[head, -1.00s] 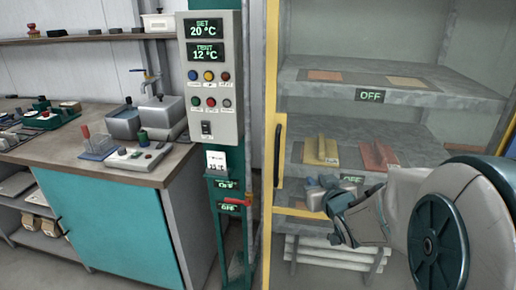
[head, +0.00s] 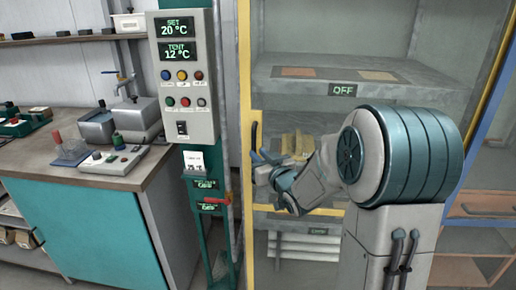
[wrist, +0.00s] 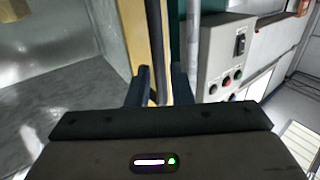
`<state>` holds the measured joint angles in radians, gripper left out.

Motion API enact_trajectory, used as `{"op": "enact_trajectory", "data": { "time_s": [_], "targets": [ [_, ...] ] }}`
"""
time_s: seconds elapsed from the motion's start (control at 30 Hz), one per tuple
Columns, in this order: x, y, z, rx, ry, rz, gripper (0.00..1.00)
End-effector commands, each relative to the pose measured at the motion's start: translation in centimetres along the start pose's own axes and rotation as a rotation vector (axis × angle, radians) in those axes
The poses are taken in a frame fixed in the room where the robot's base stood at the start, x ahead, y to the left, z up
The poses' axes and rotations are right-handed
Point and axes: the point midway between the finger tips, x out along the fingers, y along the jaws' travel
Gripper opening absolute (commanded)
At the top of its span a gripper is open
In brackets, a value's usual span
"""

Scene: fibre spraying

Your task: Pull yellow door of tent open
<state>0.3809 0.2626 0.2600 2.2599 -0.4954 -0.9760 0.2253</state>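The tent's yellow-framed door (head: 245,90) stands in the middle of the head view, with its clear panel in front of grey shelves. It looks shut. A dark vertical handle (head: 254,136) sits on its left upright. My gripper (head: 264,158) is at the lower part of this handle. In the wrist view, the two dark fingers of my gripper (wrist: 162,88) are apart, on either side of the dark handle bar (wrist: 156,60), beside the yellow frame (wrist: 134,35). I cannot tell whether either finger touches the bar.
A control box (head: 184,85) on a green post stands left of the door, with a red lever (head: 217,200) below. A teal cabinet (head: 85,235) with a cluttered worktop is further left. Inside the tent, yellow tools (head: 297,142) lie on a shelf. A blue post (head: 495,95) stands right.

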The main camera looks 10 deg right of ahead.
Motion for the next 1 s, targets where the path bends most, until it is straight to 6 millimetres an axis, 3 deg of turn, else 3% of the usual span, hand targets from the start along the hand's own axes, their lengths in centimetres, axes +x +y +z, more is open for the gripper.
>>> {"op": "enact_trajectory", "data": {
  "time_s": [0.1, 0.3, 0.63, 0.67, 0.73, 0.83, 0.87, 1.0],
  "targets": [
    [2.0, 0.0, 0.0, 0.000, -0.001, -0.001, 0.20],
    [3.8, 0.1, 0.0, 0.001, -0.001, 0.002, 0.20],
    [4.1, 0.1, 0.0, 0.000, -0.001, 0.002, 0.20],
    [4.1, 0.1, 0.0, 0.000, -0.001, 0.002, 0.17],
    [4.1, 0.1, 0.0, 0.000, -0.001, 0.002, 0.00],
    [4.1, 0.0, 0.0, 0.000, -0.001, 0.001, 0.00],
    [3.7, 1.6, 0.0, -0.002, -0.001, 0.006, 0.00],
    [4.0, 0.8, 0.0, -0.001, 0.000, 0.004, 0.00]
  ]
}}
